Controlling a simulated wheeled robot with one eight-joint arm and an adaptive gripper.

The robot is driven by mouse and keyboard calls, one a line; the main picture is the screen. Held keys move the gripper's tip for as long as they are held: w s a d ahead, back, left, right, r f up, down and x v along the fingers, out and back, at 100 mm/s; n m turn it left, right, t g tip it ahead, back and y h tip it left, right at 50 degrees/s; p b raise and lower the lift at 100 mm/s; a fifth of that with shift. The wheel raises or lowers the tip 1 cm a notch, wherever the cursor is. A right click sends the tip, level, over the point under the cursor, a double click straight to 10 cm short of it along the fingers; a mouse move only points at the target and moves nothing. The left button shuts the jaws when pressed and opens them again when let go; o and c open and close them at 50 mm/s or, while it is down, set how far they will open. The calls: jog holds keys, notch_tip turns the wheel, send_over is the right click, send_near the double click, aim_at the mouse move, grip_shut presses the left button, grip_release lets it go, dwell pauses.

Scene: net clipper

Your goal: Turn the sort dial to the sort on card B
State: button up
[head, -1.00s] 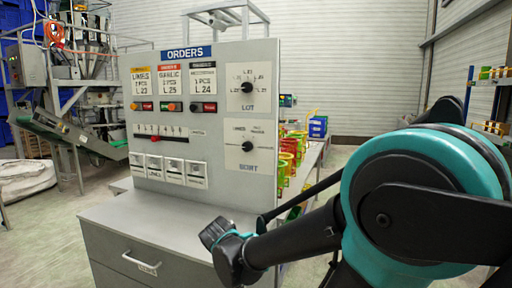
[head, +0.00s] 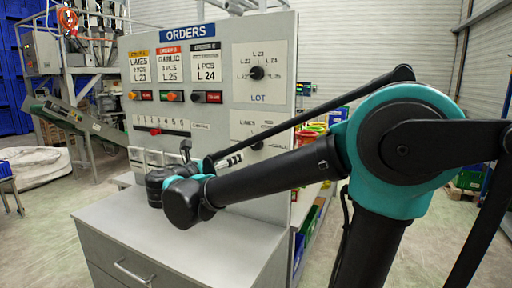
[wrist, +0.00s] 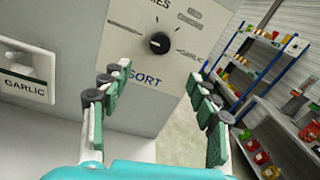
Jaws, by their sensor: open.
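The sort dial is a round black knob (wrist: 159,43) on a white plate marked SORT, low on the right of the grey panel. In the head view the dial (head: 257,145) is partly hidden by my arm, and its plate reads LIMES at the upper left. Card B (head: 169,63) is the middle order card, with a red header and the word GARLIC. In the wrist view my gripper (wrist: 157,74) is open and empty, its two green-padded fingers spread below the dial and apart from it. The knob's pointer direction is too small to tell.
The lot dial (head: 257,73) sits above the sort dial. A slider (head: 155,132) and labelled holders are on the panel's left. The grey cabinet top (head: 150,225) below is clear. A shelf rack (wrist: 262,65) with colourful goods stands at the right in the wrist view.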

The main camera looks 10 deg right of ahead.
jog(key=x, duration=1.5)
jog(key=shift+w+d, duration=0.25)
jog(key=shift+d, duration=0.05)
jog(key=shift+c, duration=0.2)
jog(key=c, duration=1.1)
